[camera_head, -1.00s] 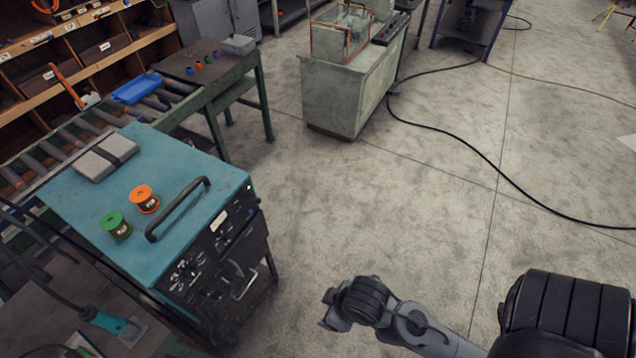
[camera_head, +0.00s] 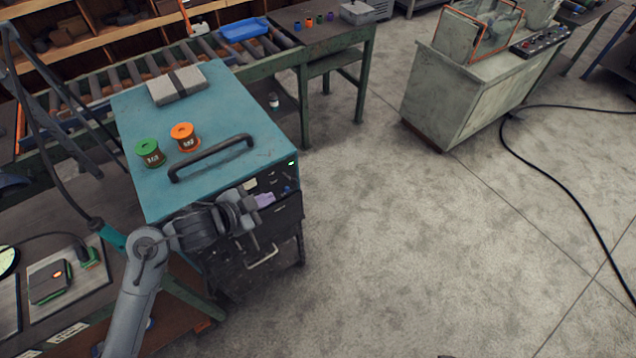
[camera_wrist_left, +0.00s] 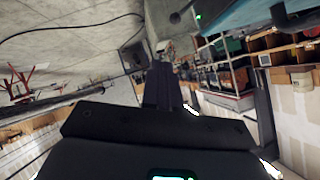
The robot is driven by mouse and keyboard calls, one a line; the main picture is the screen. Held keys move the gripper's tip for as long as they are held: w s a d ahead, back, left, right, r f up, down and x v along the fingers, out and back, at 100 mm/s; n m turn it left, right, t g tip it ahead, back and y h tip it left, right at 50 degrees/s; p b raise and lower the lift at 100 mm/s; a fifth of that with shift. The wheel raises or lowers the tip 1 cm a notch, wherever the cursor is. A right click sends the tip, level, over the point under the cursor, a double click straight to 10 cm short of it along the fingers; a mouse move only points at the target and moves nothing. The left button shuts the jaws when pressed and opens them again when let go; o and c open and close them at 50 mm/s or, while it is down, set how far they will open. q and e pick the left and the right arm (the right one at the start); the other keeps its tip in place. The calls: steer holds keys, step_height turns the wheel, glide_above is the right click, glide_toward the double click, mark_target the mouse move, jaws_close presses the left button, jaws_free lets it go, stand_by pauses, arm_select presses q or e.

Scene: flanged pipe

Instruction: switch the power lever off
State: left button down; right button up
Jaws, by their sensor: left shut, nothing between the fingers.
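A cabinet (camera_head: 262,112) with a teal top stands left of centre in the head view. Its dark front panel (camera_head: 285,185) carries small controls and a green light (camera_head: 291,163); the light also shows in the wrist view (camera_wrist_left: 198,17). A pale curved handle (camera_head: 262,258) sits lower on the front. I cannot tell whether it is the power lever. My left gripper (camera_head: 252,209) is in front of the upper panel and hides part of it. In the wrist view its fingers (camera_wrist_left: 162,72) are together and empty. Contact with the panel cannot be told. My right gripper is out of view.
A curved black handle (camera_head: 212,158), a green spool (camera_head: 149,153), an orange spool (camera_head: 185,137) and a grey box (camera_head: 176,85) are on the cabinet top. A roller conveyor (camera_head: 130,72) runs behind. Open concrete floor (camera_head: 400,240) lies to the right.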

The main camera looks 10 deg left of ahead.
mark_target(288, 177)
arm_select(q)
steer(key=shift+w+a+r+t, duration=0.15)
steer(key=shift+w+a+r, duration=0.05)
steer(key=shift+r, duration=0.2)
steer(key=shift+w+a+r+t, duration=0.15)
steer(key=shift+w+r, duration=0.05)
steer(key=shift+r, duration=0.15)
steer(key=a+f+b+x, duration=0.1)
steer(key=a+f+x, duration=0.1)
steer(key=x, duration=1)
steer(key=shift+d+f, duration=0.15)
steer(key=shift+f, duration=0.15)
steer(key=shift+w, duration=0.1)
